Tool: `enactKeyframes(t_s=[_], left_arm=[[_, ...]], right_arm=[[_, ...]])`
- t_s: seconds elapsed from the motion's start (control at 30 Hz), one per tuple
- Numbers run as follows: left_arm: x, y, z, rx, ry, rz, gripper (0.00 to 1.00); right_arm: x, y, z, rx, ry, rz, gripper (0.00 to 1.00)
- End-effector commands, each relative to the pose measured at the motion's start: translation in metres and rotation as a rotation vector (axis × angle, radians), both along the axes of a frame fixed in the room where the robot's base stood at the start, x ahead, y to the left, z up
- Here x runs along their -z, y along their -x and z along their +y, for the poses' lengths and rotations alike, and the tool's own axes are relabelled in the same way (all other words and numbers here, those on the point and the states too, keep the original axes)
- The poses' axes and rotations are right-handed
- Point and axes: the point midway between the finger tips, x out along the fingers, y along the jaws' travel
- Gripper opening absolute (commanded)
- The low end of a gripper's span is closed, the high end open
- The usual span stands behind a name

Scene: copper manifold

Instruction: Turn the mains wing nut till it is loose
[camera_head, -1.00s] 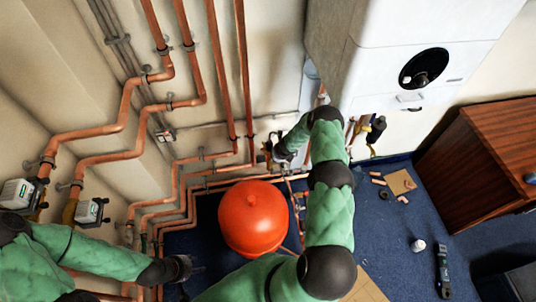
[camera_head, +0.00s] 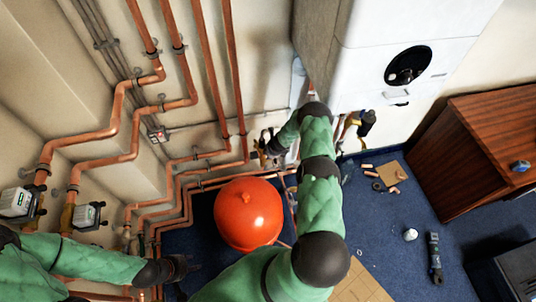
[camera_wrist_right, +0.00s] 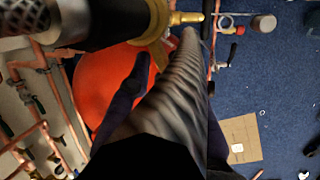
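In the right wrist view a brass fitting (camera_wrist_right: 158,22) with a pointed stem to the right joins a black cylindrical body (camera_wrist_right: 100,22). A brass, wing-like part (camera_wrist_right: 159,55) hangs below it, between the fingertips of my right gripper (camera_wrist_right: 165,48); I cannot tell whether they touch it. I take this part for the mains wing nut. In the head view my right gripper (camera_head: 270,148) is at the pipes below the white boiler, and the nut cannot be made out there. My left gripper (camera_head: 186,267) is open and empty, low over the floor left of the red vessel.
Copper pipes (camera_head: 210,70) run along the wall. The white boiler (camera_head: 385,60) hangs at the upper right. A wooden cabinet (camera_head: 480,145) stands right. Loose parts and a tool (camera_head: 435,257) lie on the blue carpet.

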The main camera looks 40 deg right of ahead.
Motion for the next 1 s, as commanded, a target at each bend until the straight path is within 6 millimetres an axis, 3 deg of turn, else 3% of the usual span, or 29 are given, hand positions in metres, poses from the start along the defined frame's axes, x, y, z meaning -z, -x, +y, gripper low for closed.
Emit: enactKeyframes(t_s=[0.47,1.0], left_arm=[[0.000,0.000,0.000,0.000,0.000,0.000,0.40],[0.000,0.000,0.000,0.000,0.000,0.000,0.40]], right_arm=[[-0.003,0.001,-0.004,0.010,0.005,-0.001,0.27],[-0.034,0.012,-0.005,0.008,0.005,-0.002,0.27]])
